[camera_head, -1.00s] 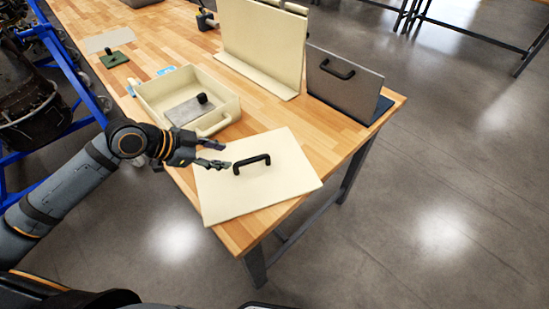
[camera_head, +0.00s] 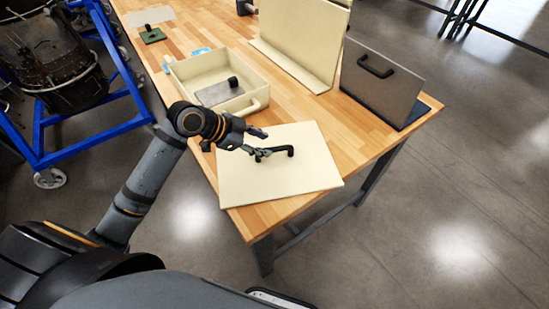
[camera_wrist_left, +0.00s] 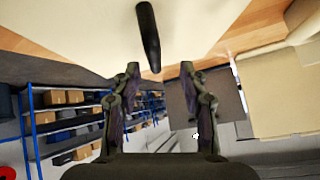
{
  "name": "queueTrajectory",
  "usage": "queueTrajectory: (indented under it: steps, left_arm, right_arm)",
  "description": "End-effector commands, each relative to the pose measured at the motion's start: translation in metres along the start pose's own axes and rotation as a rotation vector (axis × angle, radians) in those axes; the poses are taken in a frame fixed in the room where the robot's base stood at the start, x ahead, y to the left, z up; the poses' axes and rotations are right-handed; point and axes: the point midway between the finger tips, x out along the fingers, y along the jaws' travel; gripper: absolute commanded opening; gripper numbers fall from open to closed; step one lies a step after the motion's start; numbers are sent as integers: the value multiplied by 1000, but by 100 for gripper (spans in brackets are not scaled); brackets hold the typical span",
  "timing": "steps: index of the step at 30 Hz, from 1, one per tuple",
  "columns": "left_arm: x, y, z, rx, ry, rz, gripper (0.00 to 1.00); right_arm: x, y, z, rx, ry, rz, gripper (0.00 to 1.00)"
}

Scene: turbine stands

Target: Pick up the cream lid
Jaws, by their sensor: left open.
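The cream lid (camera_head: 285,178) is a flat square plate with a black bar handle (camera_head: 290,151), lying on the near corner of the wooden table. My left gripper (camera_head: 267,142) is open at the left end of the handle, above the lid. In the left wrist view the handle (camera_wrist_left: 148,38) shows ahead of and between the open fingers (camera_wrist_left: 160,75), with the cream lid (camera_wrist_left: 100,30) behind it. No grip on the handle shows. My right gripper is not in view.
A cream box (camera_head: 190,72) with a grey block inside stands just behind my gripper. A tall cream panel (camera_head: 305,40) and a grey panel with a handle (camera_head: 375,85) stand at the back right. The wooden table (camera_head: 345,140) is bare beside the lid.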

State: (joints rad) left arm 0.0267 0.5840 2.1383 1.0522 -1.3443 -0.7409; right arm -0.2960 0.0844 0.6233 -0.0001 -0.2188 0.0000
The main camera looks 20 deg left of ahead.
Motion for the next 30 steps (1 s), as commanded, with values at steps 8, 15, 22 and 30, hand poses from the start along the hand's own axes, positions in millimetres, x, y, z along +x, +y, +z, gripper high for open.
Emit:
queueTrajectory:
  steps: [8, 15, 22, 30]
  left_arm:
    - [18, 5, -3, -5, 5, 3, 43]
    - [48, 7, -2, -3, 4, 0, 43]
    - [52, 7, -1, 1, -1, -1, 43]
    - [52, 7, -1, 1, 0, -1, 15]
  right_arm:
    - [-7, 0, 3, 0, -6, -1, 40]
    - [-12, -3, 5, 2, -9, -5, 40]
    - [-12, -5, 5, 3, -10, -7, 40]
    - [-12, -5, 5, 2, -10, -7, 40]
